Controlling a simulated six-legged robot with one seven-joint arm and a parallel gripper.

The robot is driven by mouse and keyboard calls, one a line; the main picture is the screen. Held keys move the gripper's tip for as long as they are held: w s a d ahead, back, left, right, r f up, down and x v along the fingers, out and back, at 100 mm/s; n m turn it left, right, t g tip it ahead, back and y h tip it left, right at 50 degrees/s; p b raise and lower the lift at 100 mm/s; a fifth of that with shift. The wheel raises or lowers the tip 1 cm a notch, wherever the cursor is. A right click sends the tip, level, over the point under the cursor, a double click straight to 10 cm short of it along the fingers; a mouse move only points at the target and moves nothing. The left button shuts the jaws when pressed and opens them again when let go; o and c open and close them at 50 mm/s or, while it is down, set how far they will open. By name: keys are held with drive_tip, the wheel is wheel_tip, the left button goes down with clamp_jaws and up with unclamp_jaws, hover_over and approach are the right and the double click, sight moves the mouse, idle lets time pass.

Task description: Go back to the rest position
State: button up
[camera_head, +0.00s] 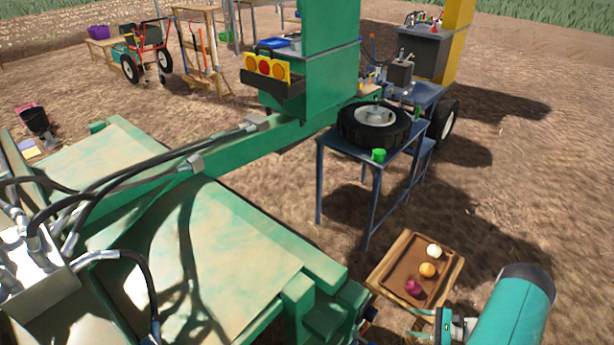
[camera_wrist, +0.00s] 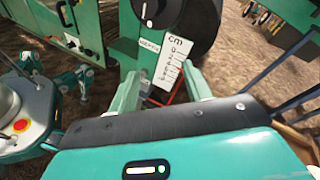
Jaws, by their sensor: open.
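In the wrist view my gripper (camera_wrist: 161,74) is open, its two pale green fingers spread apart with nothing seen between them. Beyond the fingers is a green machine part with a white cm scale (camera_wrist: 172,62) and a dark round knob or wheel (camera_wrist: 190,22). I cannot tell how far the fingertips are from it. A wooden crate (camera_head: 380,272) left of that link holds a white onion (camera_head: 433,250), an orange onion (camera_head: 427,270) and a purple onion (camera_head: 413,288).
The big green machine (camera_head: 190,265) with black hoses fills the left of the head view. Bare dirt ground (camera_head: 545,190) is open at the right.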

drive_tip(key=w+a+r+n+g+h, duration=0.1)
drive_tip(key=a+r+n+g+h, duration=0.2)
drive_tip(key=r, duration=0.8)
drive_tip(key=w+a+r+n+g+h, duration=0.1)
drive_tip(key=w+a+r+n+g, duration=0.3)
drive_tip(key=r, duration=0.7)
drive_tip(key=s+a+r+n+h, duration=0.1)
drive_tip(key=a+r+n+h, duration=0.3)
drive_tip(key=r, duration=0.7)
drive_tip(key=s+a+r+n+t+h, duration=0.3)
drive_tip(key=s+a+r, duration=0.3)
drive_tip(key=s+r, duration=0.3)
drive_tip(key=s+a+r+n+t+h, duration=0.3)
drive_tip(key=s+a+r, duration=0.3)
drive_tip(key=s+r, duration=0.2)
drive_tip(key=shift+s+r+n, duration=0.3)
drive_tip(key=shift+s+r, duration=0.05)
drive_tip(key=shift+r, duration=0.35)
